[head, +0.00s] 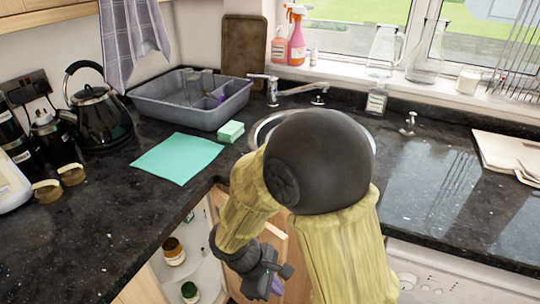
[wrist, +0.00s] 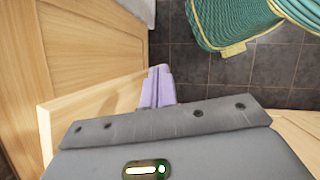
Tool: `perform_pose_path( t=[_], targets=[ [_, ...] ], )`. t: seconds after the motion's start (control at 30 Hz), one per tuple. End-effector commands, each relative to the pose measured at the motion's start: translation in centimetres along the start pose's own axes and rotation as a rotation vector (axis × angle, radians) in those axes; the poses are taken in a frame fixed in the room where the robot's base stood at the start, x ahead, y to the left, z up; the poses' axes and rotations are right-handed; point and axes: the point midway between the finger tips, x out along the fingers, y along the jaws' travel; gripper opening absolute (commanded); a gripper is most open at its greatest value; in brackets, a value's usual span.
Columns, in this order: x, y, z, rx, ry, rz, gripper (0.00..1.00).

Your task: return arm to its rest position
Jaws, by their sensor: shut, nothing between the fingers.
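My arm rises in the middle of the head view, bent at a dark round joint, in front of the sink. My gripper (head: 276,284) hangs low, below the counter's front edge, beside the open corner cupboard. In the wrist view the purple fingers of my gripper (wrist: 157,88) are together with nothing between them. The wooden cupboard door (head: 287,262) stands open close to the gripper. In the wrist view a wooden panel (wrist: 85,108) lies just behind the fingers; whether they touch it I cannot tell.
The dark granite counter (head: 95,235) carries a kettle (head: 100,118), a grey dish tub (head: 190,98) and a turquoise cloth (head: 177,158). Jars (head: 173,252) stand in the cupboard. A green woven basket (wrist: 225,22) stands on the tiled floor (wrist: 205,70). The right counter is mostly clear.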

Motion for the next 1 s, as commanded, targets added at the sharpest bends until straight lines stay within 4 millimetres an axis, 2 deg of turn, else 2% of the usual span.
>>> perform_pose_path(
  t=[0.03, 0.2, 0.3, 0.5, 0.77, 0.8, 1.0],
  targets=[
    [0.1, 0.6, 1.7, 0.125, 0.046, -0.041, 0.0],
    [0.3, 2.1, 6.0, 0.534, 0.2, -0.15, 0.0],
    [0.4, 2.8, 8.0, 0.745, 0.276, -0.188, 0.0],
    [0.4, 4.0, 11.3, 1.061, 0.385, -0.222, 0.0],
    [0.3, 5.0, 15.2, 1.386, 0.49, -0.229, 0.0],
    [-0.7, 5.2, 15.4, 1.369, 0.487, -0.23, 0.0],
    [-3.0, 5.4, 16.3, 1.362, 0.484, -0.23, 0.0]
  ],
)
